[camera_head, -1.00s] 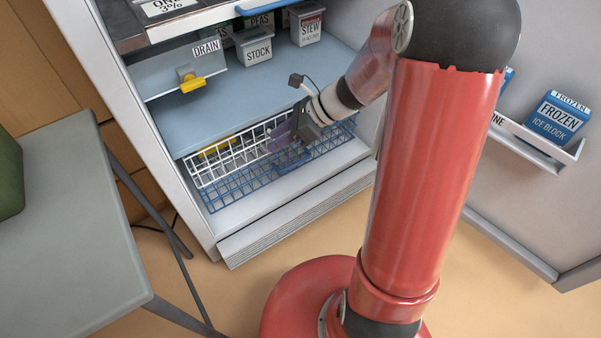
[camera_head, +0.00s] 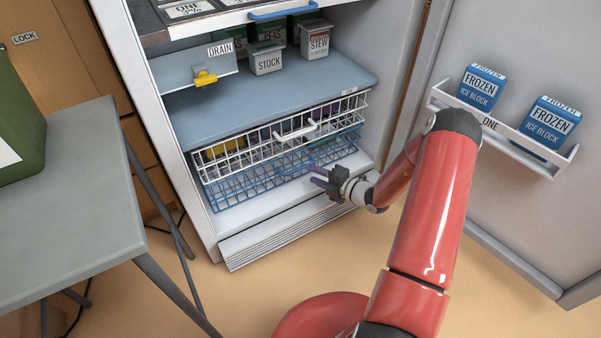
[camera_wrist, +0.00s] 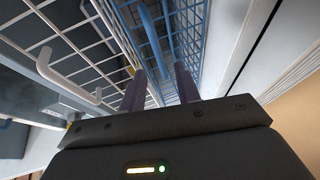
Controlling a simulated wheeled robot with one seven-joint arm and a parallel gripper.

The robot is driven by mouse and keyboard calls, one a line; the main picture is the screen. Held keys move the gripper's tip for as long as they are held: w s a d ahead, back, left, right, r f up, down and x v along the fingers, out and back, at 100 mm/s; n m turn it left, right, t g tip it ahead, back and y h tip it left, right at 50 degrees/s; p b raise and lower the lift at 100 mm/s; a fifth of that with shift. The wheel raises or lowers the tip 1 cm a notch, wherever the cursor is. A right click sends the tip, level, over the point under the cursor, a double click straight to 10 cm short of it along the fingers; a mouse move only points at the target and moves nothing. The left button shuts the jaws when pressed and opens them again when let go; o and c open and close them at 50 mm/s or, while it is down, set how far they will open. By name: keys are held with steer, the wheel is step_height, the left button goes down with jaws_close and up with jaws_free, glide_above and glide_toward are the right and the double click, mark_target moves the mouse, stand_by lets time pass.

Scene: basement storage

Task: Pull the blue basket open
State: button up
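The blue wire basket (camera_head: 240,184) sits low in the open white cabinet, directly below a white wire basket (camera_head: 235,160). It looks pushed in, roughly level with the white basket's front. My gripper (camera_head: 315,176) is in front of the blue basket's right half, with its two purple fingers apart and empty. In the wrist view the fingers (camera_wrist: 160,74) point at the blue mesh (camera_wrist: 188,40), with a thick blue bar, apparently its handle (camera_wrist: 150,35), just ahead. I cannot tell whether they touch it.
The white basket has its own handle (camera_head: 297,130), close to my gripper in the wrist view (camera_wrist: 66,75). The cabinet door (camera_head: 510,200) stands open at right, holding ice block boxes. A grey table (camera_head: 65,200) is at left. The floor in front is clear.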

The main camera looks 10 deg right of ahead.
mark_target(301, 169)
steer(key=x, duration=0.7)
steer(key=shift+w+a, duration=0.1)
steer(key=shift+a, duration=0.05)
steer(key=shift+c, duration=0.2)
jaws_close()
